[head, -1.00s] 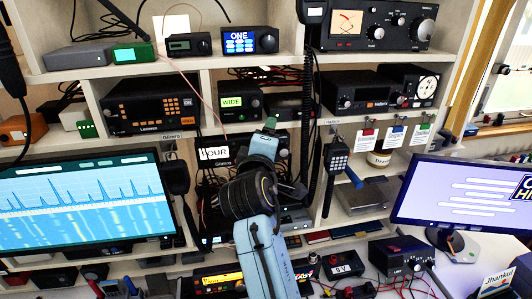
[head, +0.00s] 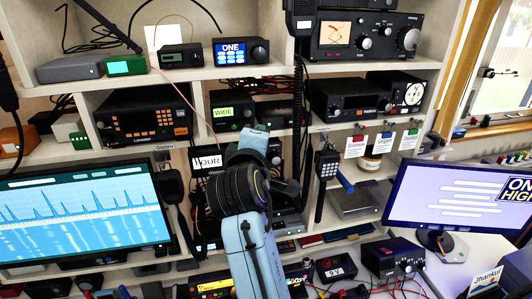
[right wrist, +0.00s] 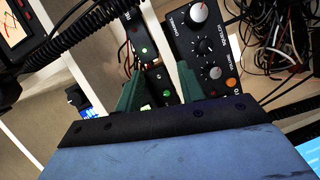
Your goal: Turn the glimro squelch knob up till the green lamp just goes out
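My right gripper (right wrist: 160,90) is open and empty in the right wrist view, its dark green fingers apart. Some knob lettering is too small to be sure of. A green lamp (right wrist: 144,51) glows on a dark device beyond the finger gap. In the head view my blue right arm reaches the middle shelves and hides its fingertips. A small shelf label (head: 165,147) appears to read Glimro. My left gripper is not in view.
Shelves hold a black radio with orange keys (head: 145,115), a WIDE display box (head: 231,112) and a ONE display box (head: 240,50). A hanging keypad handset (head: 327,163) and coiled cord are close right of my arm. Screens stand left (head: 80,210) and right (head: 455,195).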

